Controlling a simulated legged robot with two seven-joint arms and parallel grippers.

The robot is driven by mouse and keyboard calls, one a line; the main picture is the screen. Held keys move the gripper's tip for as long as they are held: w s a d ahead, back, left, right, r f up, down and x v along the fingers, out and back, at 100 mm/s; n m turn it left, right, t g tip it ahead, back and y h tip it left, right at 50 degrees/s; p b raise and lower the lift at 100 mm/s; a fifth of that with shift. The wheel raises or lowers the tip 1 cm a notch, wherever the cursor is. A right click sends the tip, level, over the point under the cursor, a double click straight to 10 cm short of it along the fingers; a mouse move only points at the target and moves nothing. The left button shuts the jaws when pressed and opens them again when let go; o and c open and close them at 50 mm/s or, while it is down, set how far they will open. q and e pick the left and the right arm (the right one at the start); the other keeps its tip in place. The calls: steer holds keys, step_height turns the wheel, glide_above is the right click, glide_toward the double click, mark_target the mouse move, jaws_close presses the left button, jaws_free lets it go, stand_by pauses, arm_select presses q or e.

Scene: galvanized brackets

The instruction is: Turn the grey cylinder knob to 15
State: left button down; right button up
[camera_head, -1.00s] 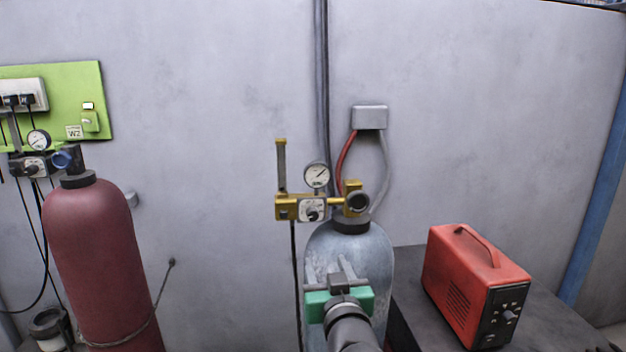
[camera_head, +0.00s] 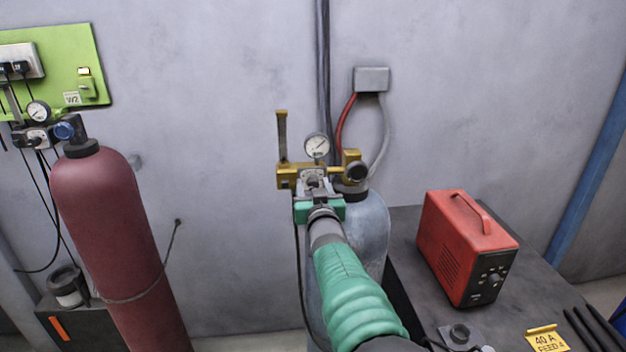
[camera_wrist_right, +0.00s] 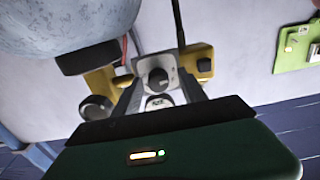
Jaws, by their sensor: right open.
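The grey cylinder (camera_head: 368,235) stands against the wall with a brass regulator (camera_head: 287,177) on its top. In the right wrist view the knob (camera_wrist_right: 158,77) is a dark round dial on a pale plate (camera_wrist_right: 144,66) fixed to the regulator. My right gripper (camera_head: 314,184) is in front of that plate and hides most of the knob in the head view. In the wrist view its two fingers (camera_wrist_right: 160,86) are apart, one on each side below the knob, with nothing between them. I cannot tell whether they touch the plate. The knob's setting is too small to read. My left gripper is out of view.
A round gauge (camera_head: 317,146) sits above the knob, and a dark round fitting (camera_head: 357,173) is to its right. A red cylinder (camera_head: 105,230) with its own regulator stands left. A red machine (camera_head: 465,245) rests on the dark bench (camera_head: 405,225) at right.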

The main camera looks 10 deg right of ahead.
steer(key=shift+d, duration=0.1)
steer(key=shift+c, duration=0.4)
jaws_close()
